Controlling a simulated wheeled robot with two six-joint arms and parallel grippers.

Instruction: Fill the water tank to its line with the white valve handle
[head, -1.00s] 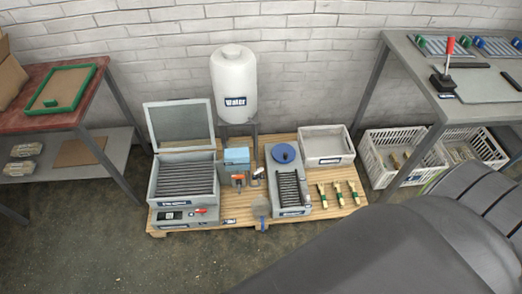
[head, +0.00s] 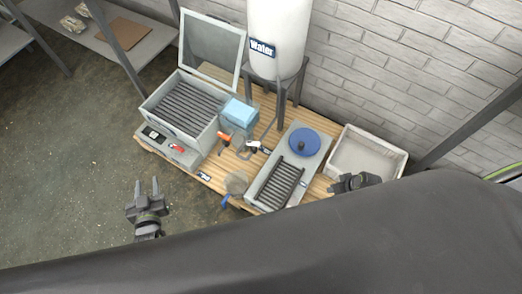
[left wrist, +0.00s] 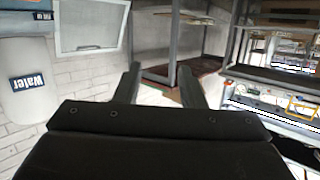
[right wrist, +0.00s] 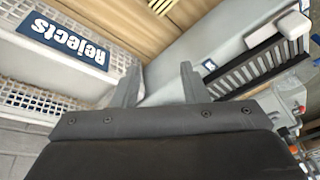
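The white tank (head: 277,40) labelled Water stands on a dark metal stand in the head view, its top cut off. It also shows in the left wrist view (left wrist: 28,100). A small white handle (head: 256,147) lies below the stand, right of an orange-red handle (head: 224,138). A light blue block (head: 239,112) is just behind them. I cannot make out a fill line. My left gripper (head: 147,187) is open and empty over the floor, left of the pallet. My right gripper (head: 356,182) is near the grey bin, away from the white handle; its fingers are apart and empty in its wrist view (right wrist: 158,80).
A grey slatted box with an open lid (head: 183,104) stands on the left of the wooden pallet (head: 215,172). A grey unit with black slats (head: 278,182) and a blue disc (head: 303,142) is right of the handles. A grey bin (head: 398,159) stands beyond it.

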